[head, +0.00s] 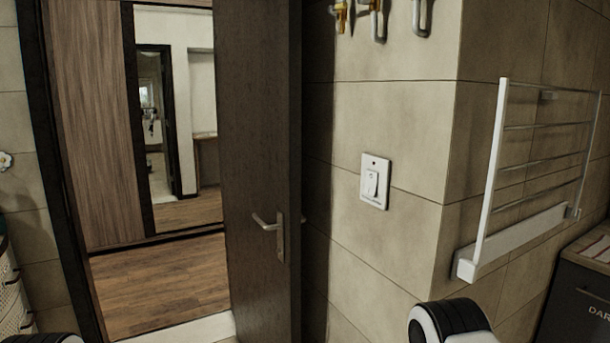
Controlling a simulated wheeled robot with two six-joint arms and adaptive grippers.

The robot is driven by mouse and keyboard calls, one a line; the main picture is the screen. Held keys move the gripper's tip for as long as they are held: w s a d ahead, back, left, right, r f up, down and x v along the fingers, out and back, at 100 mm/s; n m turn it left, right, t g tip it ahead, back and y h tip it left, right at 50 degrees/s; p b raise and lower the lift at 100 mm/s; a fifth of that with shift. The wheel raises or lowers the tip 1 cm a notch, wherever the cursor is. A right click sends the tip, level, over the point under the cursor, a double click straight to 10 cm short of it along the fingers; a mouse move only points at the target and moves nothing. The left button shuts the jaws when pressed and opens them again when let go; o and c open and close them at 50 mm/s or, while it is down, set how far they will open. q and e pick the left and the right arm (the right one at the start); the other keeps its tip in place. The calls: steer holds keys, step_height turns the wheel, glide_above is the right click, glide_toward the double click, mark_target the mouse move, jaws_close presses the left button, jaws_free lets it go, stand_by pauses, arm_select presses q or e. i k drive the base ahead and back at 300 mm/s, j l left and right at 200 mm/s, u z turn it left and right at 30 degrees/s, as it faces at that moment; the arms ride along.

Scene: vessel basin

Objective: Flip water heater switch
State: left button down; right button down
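A white wall switch (374,182) is on the beige tiled wall, right of the open door and near the middle of the head view. It has an upright plate with a narrow rocker and a small marking above it. A black and white part of my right arm shows at the bottom, below and right of the switch and apart from it in the picture. A small part of my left arm shows at the bottom left corner. Neither gripper shows in the head view.
A dark door (258,160) with a lever handle (268,224) stands open left of the switch. A white towel rail (520,236) juts from the right wall. Pipes with a brass valve (341,17) are above. The wall around the switch is clear.

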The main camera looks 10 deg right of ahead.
mark_target(371, 186)
steer(key=i+j, duration=0.8)
steer(key=l+z, duration=0.05)
